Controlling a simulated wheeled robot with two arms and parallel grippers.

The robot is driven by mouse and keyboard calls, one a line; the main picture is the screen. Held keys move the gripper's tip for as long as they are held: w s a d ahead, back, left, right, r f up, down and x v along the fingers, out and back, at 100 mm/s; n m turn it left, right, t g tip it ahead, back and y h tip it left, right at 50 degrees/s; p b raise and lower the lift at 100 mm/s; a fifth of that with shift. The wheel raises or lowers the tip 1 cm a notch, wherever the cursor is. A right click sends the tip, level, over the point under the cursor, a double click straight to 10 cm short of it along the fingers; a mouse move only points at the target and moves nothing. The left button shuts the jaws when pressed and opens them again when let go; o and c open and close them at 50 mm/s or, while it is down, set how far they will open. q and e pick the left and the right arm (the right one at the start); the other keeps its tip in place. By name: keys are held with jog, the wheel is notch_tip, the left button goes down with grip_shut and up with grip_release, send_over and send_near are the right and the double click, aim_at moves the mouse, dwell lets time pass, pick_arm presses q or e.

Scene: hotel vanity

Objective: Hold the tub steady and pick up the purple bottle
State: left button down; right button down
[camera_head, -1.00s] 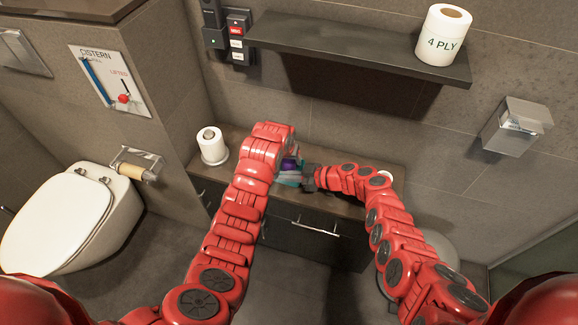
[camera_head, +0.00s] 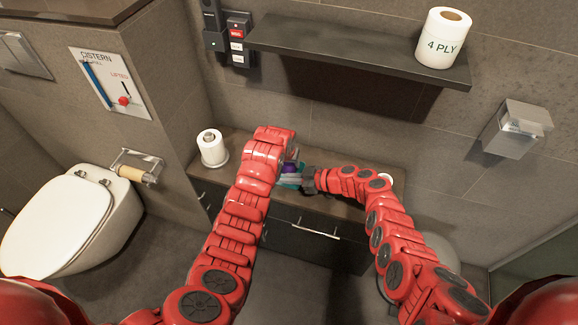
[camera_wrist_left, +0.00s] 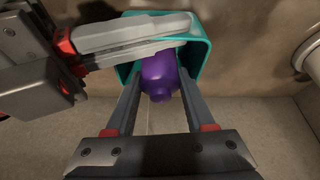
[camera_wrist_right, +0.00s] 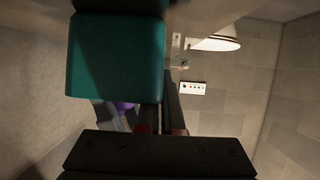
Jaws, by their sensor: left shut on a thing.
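The teal tub (camera_wrist_left: 203,50) stands on the brown counter, with its open side facing my left wrist camera. In the right wrist view its side wall (camera_wrist_right: 115,58) fills the upper left. The purple bottle (camera_wrist_left: 160,75) is in the tub's opening, and a little of it shows in the head view (camera_head: 289,169). My left gripper (camera_wrist_left: 158,92) has a finger on each side of the bottle and is shut on it. My right gripper (camera_wrist_left: 185,28) reaches across the tub's opening from the left, its fingers close together at the wall. Whether they pinch the wall is unclear.
A toilet roll on a holder (camera_head: 212,148) stands left on the counter (camera_head: 235,140). Above is a dark shelf (camera_head: 350,52) with a large roll (camera_head: 443,38). Drawers (camera_head: 310,240) are below the counter. The wall is close behind the tub.

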pick_arm(q)
notch_tip(320, 180, up, 10)
jog(key=shift+f, duration=0.1)
dwell(0.4)
pick_arm(e)
jog(key=c, duration=1)
grip_release()
jog(key=shift+s+d+r, duration=0.1)
jog(key=shift+d+r, duration=0.1)
jog(key=shift+d, duration=0.1)
jog(key=v, duration=1.1)
jog(key=shift+s+d, duration=0.1)
jog(key=shift+d, duration=0.05)
